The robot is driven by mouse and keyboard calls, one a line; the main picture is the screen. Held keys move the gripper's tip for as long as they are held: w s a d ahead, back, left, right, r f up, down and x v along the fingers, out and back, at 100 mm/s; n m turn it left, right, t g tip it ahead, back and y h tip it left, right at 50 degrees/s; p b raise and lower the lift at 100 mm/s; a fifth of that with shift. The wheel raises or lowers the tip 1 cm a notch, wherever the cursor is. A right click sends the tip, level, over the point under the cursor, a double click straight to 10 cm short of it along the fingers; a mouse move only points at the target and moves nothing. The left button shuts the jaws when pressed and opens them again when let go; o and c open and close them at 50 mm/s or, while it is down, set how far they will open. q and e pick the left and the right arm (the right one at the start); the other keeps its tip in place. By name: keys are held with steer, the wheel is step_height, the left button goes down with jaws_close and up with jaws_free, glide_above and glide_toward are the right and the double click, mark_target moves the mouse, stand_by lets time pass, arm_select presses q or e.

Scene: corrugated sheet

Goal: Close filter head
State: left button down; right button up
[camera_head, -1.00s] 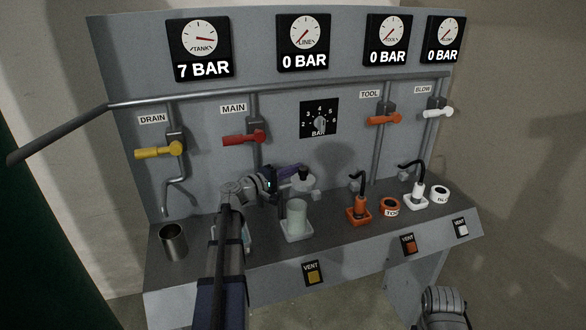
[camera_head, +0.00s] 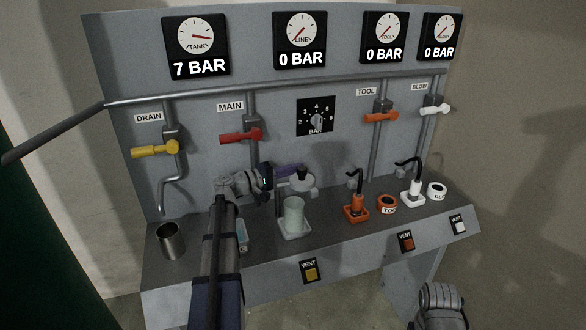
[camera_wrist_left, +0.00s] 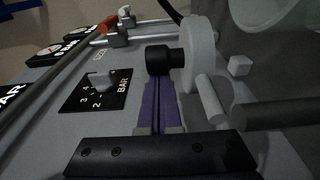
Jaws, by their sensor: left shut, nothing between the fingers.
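The filter head is a pale grey disc (camera_head: 302,185) with a black knob (camera_head: 302,172) on top. It sits above the clear filter bowl (camera_head: 293,214), with a visible gap between them. In the left wrist view the disc (camera_wrist_left: 198,55) and black knob (camera_wrist_left: 168,60) are close ahead of the fingertips. My left gripper (camera_head: 296,169) has purple fingers, shut and empty, reaching in from the left beside the knob. It also shows in the left wrist view (camera_wrist_left: 157,78). I cannot tell whether the fingertips touch the knob. My right gripper is not in view; only part of that arm shows.
The red main lever (camera_head: 238,137) and the regulator dial (camera_head: 317,118) are on the panel behind. A metal cup (camera_head: 170,240) stands at the bench's left. The orange tool coupling (camera_head: 356,206) and orange ring (camera_head: 387,204) stand right of the bowl.

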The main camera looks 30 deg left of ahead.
mark_target(299, 185)
arm_select(q)
steer(key=m+g+h, duration=0.1)
steer(key=d+m+g+h, duration=0.1)
steer(key=m+g+h, duration=0.1)
steer(key=h, duration=0.1)
steer(key=shift+s+d+m+g, duration=0.2)
steer(key=shift+s+m+g, duration=0.1)
steer(key=shift+s, duration=0.05)
steer(key=shift+s+d+g+h, duration=0.3)
steer(key=shift+s+d, duration=0.9)
steer(key=shift+s, duration=0.35)
steer(key=shift+s+d, duration=0.2)
steer(key=shift+s, duration=0.95)
